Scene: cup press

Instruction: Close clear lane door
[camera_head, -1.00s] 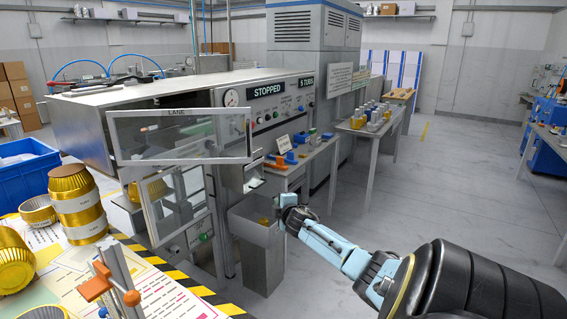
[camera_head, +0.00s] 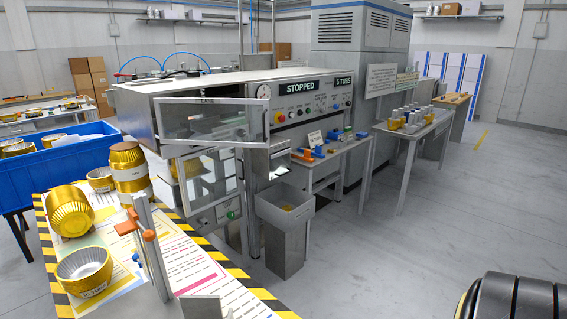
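The clear lane door (camera_head: 210,122) is a see-through panel in a pale frame with "LANE" on its top edge. It stands swung out from the front of the press (camera_head: 225,90), with a dark opening behind its upper edge. A second clear framed panel (camera_head: 208,180) sits below it, also angled outward. Neither of my grippers is in view. Only a dark rounded part of my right arm shows at the bottom right corner, well apart from the door.
A table (camera_head: 238,292) with a striped edge, gold cups (camera_head: 68,210) and a post with orange clamps (camera_head: 148,236) stands in front left. A grey bin (camera_head: 284,212) is right of the doors. A side table (camera_head: 410,131) holds small bottles. The floor at right is clear.

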